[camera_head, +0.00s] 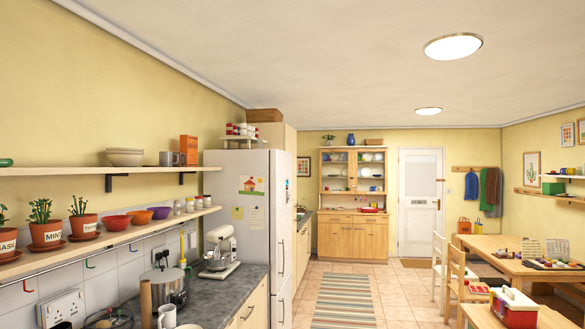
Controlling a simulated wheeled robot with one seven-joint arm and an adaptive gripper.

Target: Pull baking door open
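My gripper is not in view. No door that I can read as the baking door shows. Pale wooden cabinet fronts (252,309) with bar handles show under the dark counter at the lower left, cut off by the frame's bottom edge. A wooden dresser (353,239) stands against the far wall, with lower doors that look shut and glazed upper doors. I cannot tell which of these, if any, is the baking door.
A white fridge (240,170) stands past the counter (238,284), which holds a mixer (220,248) and pots. A striped rug (342,298) lies on the open tiled floor. A wooden table (500,256) and chairs (440,262) stand on the right.

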